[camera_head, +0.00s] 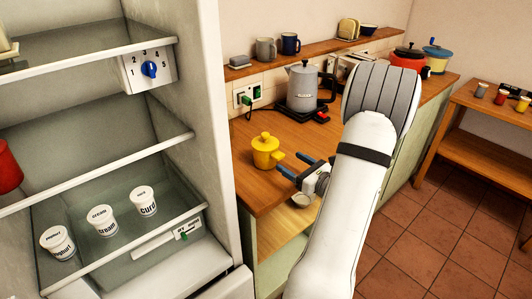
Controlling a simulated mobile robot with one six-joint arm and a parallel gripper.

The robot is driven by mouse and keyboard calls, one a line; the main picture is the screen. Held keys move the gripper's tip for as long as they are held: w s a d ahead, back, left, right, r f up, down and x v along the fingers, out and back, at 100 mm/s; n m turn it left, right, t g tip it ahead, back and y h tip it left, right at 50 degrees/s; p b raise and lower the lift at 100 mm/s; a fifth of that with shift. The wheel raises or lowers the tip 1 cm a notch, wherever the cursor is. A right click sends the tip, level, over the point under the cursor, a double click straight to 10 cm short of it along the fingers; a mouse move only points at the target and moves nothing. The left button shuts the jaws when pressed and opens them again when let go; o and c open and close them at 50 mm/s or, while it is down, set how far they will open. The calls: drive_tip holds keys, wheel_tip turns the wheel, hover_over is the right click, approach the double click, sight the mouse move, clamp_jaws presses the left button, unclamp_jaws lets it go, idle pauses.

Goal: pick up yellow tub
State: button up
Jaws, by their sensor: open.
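The yellow tub (265,153) stands upright on the wooden counter, near its front left part. It has a lid with a knob and a small yellow piece sticking out on its right side. My gripper (290,162) comes in from the right, with its two dark blue fingers pointing left at the tub. The fingers are apart and nothing shows between them. The fingertips are just right of the tub; whether one touches its side piece I cannot tell.
An open fridge (213,120) with white tubs (143,201) stands on the left. A grey kettle (302,88) stands behind my gripper on the counter (247,196). Mugs (290,43) stand on the wall shelf. A red pot (407,58) stands farther back.

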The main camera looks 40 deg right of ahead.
sight(282, 157)
drive_tip(key=w, duration=0.3)
drive_tip(key=w+a+p, duration=0.1)
drive_tip(key=w, duration=0.2)
drive_tip(key=shift+w+a, duration=0.1)
drive_tip(key=shift+a, duration=0.05)
clamp_jaws()
idle(0.6)
